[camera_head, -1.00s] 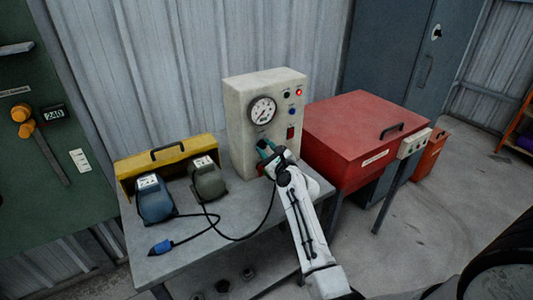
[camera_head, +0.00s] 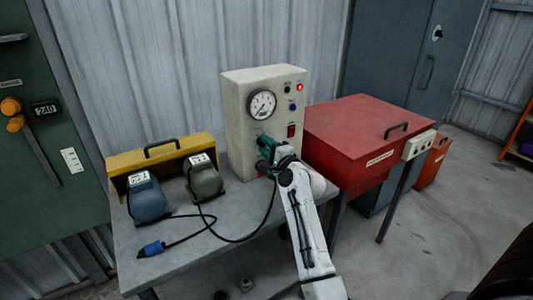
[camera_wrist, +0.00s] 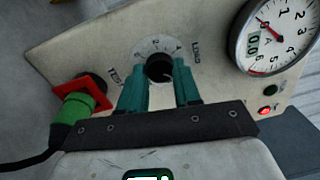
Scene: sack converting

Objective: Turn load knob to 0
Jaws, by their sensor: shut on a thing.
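The load knob (camera_wrist: 160,68) is a black round knob on the cream test box (camera_head: 235,125). It sits in a pale dial plate (camera_wrist: 147,46) with printed marks, next to a label reading LOAD. In the wrist view my gripper (camera_wrist: 158,72) has its two teal fingers on either side of the knob, shut on it. In the head view my gripper (camera_head: 263,147) is at the lower front of the box and hides the knob. The knob's pointer and exact setting cannot be read.
A round gauge (camera_head: 262,104) with a small digital readout sits above the knob. A green plug (camera_wrist: 75,108) with a black cable is in a red socket (camera_wrist: 98,92) beside it. A blue unit (camera_head: 148,202), a grey-green unit (camera_head: 204,182) and a red cabinet (camera_head: 350,125) stand close by.

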